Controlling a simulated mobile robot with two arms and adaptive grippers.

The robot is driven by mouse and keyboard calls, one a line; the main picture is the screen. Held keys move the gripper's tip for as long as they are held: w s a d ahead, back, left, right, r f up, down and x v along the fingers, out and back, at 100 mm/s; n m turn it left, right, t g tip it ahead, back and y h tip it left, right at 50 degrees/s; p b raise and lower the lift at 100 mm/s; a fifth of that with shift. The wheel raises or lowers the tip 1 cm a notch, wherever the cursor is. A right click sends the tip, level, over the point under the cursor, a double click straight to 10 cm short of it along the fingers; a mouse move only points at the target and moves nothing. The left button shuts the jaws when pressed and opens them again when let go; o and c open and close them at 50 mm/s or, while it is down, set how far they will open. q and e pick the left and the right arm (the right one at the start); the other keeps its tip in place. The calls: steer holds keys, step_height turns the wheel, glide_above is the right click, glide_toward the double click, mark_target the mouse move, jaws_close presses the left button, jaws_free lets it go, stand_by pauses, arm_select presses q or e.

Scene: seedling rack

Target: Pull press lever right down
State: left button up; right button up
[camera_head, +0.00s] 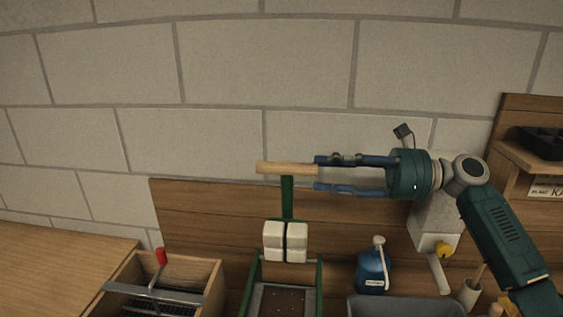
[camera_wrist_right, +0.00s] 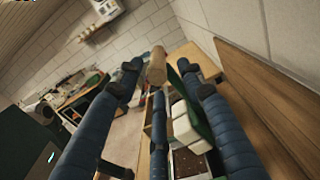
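The press lever is a green upright arm (camera_head: 287,197) topped by a light wooden crossbar handle (camera_head: 280,168), raised above the press. My right gripper (camera_head: 317,174) is at the handle's right end, its blue fingers apart, one above and one below the handle's level. In the right wrist view the handle's end (camera_wrist_right: 156,66) shows between the open fingertips, with no clear contact. Whether the fingers overlap the handle's end is hard to tell. Two white blocks (camera_head: 285,241) sit at the lever's base above a green-framed press (camera_head: 319,286). My left gripper is not in view.
A wooden box with a red-knobbed handle (camera_head: 161,257) stands left of the press. A blue bottle (camera_head: 372,271) and a grey tray (camera_head: 405,306) are to its right. A wooden backboard (camera_head: 210,207) and block wall lie behind. A shelf (camera_head: 535,158) is at the far right.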

mark_target(281, 166)
steer(key=a+p, duration=0.1)
steer(key=a, duration=0.4)
steer(key=w+a+p, duration=0.1)
steer(key=a, duration=0.1)
steer(key=shift+w+a+r+p, duration=0.1)
steer(key=shift+a+r+p, duration=0.1)
steer(key=shift+a+p, duration=0.15)
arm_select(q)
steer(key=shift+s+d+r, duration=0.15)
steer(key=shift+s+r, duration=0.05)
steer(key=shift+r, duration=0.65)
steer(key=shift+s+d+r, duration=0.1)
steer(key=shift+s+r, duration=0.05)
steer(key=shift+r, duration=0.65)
arm_select(e)
steer(key=shift+w+a, duration=0.1)
steer(key=shift+a, duration=0.7)
steer(key=shift+f, duration=0.1)
steer(key=shift+c, duration=0.5)
steer(key=c, duration=0.5)
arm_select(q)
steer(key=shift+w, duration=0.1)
arm_select(e)
jaws_close()
